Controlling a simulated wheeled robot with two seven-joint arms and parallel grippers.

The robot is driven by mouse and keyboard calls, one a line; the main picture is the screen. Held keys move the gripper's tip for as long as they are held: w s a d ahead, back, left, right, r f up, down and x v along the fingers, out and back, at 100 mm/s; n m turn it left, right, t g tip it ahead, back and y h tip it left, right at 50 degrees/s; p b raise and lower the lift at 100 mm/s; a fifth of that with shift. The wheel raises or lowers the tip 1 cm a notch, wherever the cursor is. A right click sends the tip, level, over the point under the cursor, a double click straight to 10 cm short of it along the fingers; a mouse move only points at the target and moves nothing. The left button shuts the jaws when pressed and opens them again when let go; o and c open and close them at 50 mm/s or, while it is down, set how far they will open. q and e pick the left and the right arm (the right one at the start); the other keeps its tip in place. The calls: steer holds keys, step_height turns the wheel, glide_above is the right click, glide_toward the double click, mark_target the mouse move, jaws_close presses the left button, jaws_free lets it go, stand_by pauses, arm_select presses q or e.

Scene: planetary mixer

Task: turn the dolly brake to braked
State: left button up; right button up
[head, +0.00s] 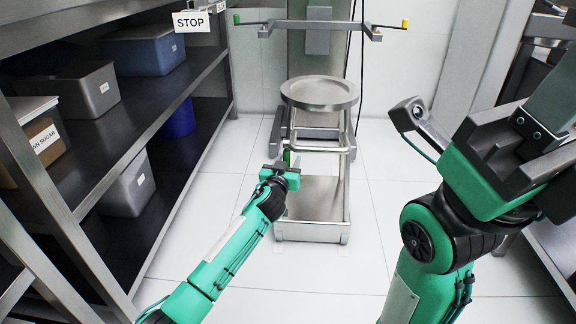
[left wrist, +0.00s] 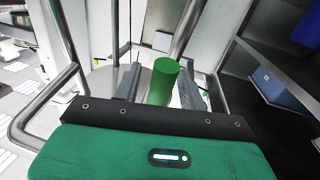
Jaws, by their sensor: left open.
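The dolly (head: 313,228) is a silver wheeled frame standing on the floor in the middle of the head view. The brake handle, a green cylinder (left wrist: 163,80), shows in the left wrist view between the fingers of my left gripper (left wrist: 160,92). In the head view only a small green bit of the handle (head: 287,157) shows above my left gripper (head: 282,163), at the dolly's near left side. My left gripper is open, with a finger on each side of the handle; contact cannot be told. My right gripper (head: 525,125) is at the right; its fingertips are unclear.
A shelf rack (head: 140,120) with grey bins (head: 85,90) and a blue container (head: 178,118) lines the left. A frame with green and yellow ends (head: 318,27) stands behind. The floor (head: 385,200) right of the dolly is clear.

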arm_select(q)
steer(key=shift+w, duration=0.15)
jaws_close()
steer(key=shift+r, duration=0.1)
